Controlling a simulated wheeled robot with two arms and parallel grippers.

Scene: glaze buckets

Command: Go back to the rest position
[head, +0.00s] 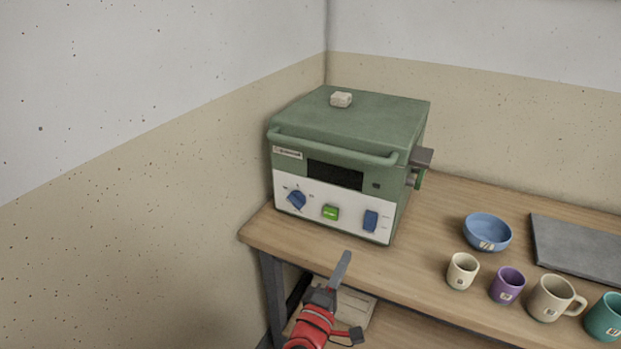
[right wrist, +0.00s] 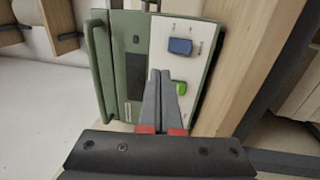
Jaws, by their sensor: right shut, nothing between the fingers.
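My right gripper (head: 343,268) is in front of the green kiln (head: 350,118), below its front panel, with its fingers pointing up toward the panel. Its fingers are closed together and empty; they also show in the right wrist view (right wrist: 160,78). The panel has a blue knob (head: 297,200) at left, a lit green button (head: 330,212) in the middle and a blue rocker switch (head: 371,221) at right. In the right wrist view the fingertips overlap the panel and the green button (right wrist: 180,88) shows partly beside them. I cannot tell whether they touch. My left gripper is not in view.
The kiln stands on a wooden table (head: 430,255) in a wall corner, with a small pale block (head: 341,99) on top. To its right are a blue bowl (head: 487,232), a cream cup (head: 462,271), a purple cup (head: 507,285), other mugs and a grey slab (head: 580,246).

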